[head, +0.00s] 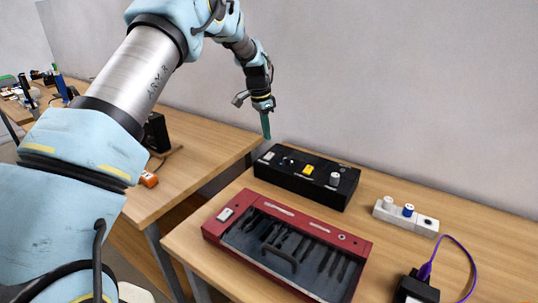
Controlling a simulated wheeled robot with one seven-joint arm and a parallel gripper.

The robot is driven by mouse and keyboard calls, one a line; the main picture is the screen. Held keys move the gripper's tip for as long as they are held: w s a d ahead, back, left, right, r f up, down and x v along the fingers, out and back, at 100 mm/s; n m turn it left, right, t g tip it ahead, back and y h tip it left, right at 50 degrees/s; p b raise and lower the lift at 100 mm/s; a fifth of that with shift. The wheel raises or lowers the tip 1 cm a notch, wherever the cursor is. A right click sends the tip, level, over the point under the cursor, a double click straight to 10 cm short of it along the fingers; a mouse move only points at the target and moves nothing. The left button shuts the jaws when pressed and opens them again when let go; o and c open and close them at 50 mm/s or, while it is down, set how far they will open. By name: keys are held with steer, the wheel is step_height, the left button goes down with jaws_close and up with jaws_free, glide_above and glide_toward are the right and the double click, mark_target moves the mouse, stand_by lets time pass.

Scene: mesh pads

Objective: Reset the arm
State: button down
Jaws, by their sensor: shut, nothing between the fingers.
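My arm reaches in from the left in the head view. My gripper (266,134) points down above the far left corner of the black box, with its greenish fingertips shut and nothing between them. The fingertips look close to the box's back edge, but I cannot tell whether they touch anything. The black box (290,184) has a yellow switch (307,170) and a grey knob (335,179) on top.
A red case (222,232) with dark slots lies in front on the wooden table. A white strip (404,215) with a blue knob is at right. A black block (413,289) with a purple cable (470,262) is at the lower right. A second table (205,150) stands left.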

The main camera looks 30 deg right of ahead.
steer(key=s+a+r+n+t, duration=0.1)
steer(key=a+r+n, duration=0.25)
steer(key=a, duration=0.95)
steer(key=s+a+r+n, duration=0.1)
steer(key=a+r+n, duration=0.3)
steer(key=a, duration=0.8)
steer(key=s+a+f+n+y, duration=0.1)
steer(key=s+a+n, duration=0.8)
steer(key=s+a, duration=0.8)
steer(key=a, duration=0.2)
steer(key=shift+s+a+t+y, duration=0.3)
steer(key=shift+s, duration=0.05)
